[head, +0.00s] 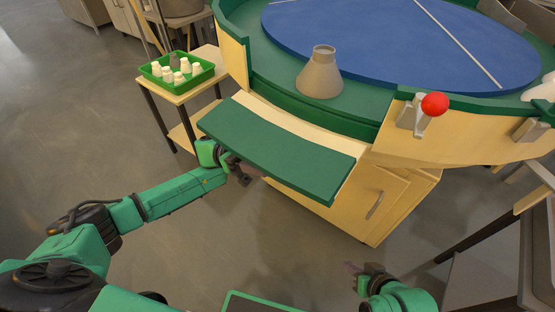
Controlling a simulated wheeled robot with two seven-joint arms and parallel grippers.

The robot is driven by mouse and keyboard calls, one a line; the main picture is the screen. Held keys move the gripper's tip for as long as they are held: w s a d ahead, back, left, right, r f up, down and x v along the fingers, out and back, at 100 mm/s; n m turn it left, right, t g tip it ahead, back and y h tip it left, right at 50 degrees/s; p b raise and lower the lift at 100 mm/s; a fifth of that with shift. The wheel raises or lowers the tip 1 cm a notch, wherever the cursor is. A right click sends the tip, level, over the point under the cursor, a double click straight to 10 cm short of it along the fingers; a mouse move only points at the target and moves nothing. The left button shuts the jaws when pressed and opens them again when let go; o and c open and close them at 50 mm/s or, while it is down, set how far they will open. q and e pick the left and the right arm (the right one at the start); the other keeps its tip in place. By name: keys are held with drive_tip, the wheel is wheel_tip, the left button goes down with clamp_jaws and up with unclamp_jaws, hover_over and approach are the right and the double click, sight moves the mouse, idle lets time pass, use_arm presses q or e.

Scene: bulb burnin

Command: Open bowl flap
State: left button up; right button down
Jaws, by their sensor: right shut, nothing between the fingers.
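The bowl flap (275,150) is a green panel with a pale inner strip, folded outward at the near side of the round bowl (235,55). It sticks out over the floor in front of the gap in the rim. My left gripper (244,180) is under the flap's left part, close to its lower edge; I cannot tell whether it touches, and its fingers are too dark and small to read. My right gripper (358,268) is shut and empty, low at the bottom right, well apart from the flap.
A grey cone-shaped funnel (320,78) stands on the green ledge behind the flap. A red ball knob (435,104) is on the rim to the right. A green tray (150,74) of white bulbs sits on a side table at left. A wooden cabinet (395,200) stands below the bowl.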

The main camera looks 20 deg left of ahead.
use_arm(q)
clamp_jaws()
idle(1.4)
